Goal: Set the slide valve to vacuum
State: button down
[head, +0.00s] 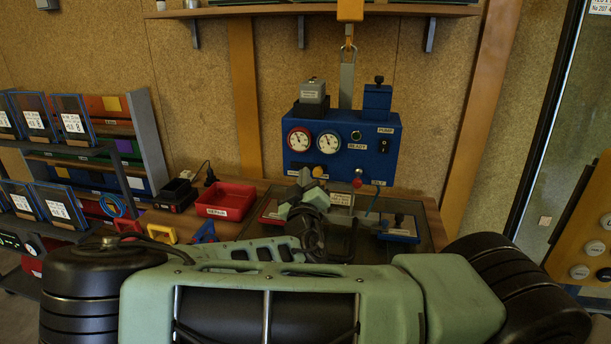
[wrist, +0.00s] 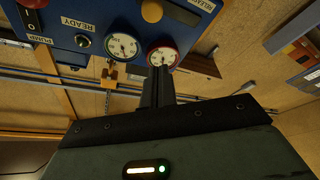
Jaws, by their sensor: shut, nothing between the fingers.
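A blue panel (head: 343,140) stands at the back of the bench, with two round gauges, a READY lamp and a PUMP switch. A yellow knob (head: 318,171) sits below the gauges; it also shows in the wrist view (wrist: 152,11). A red knob (head: 357,182) is at the panel's lower right. I cannot tell for sure which of these is the slide valve, and its setting is not readable. My gripper (wrist: 160,72) is shut and empty, its fingertips overlapping the lower edge of the red-rimmed gauge (wrist: 163,57) in the wrist view.
A red bin (head: 225,200) and a black tray stand left on the bench. Yellow and blue clamp-like pieces (head: 162,234) lie in front of them. A blue-edged tray (head: 400,235) is at the right. Framed panes stand on racks at far left.

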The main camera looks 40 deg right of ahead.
jog(key=shift+b+v, duration=0.35)
jog(key=shift+v, duration=1)
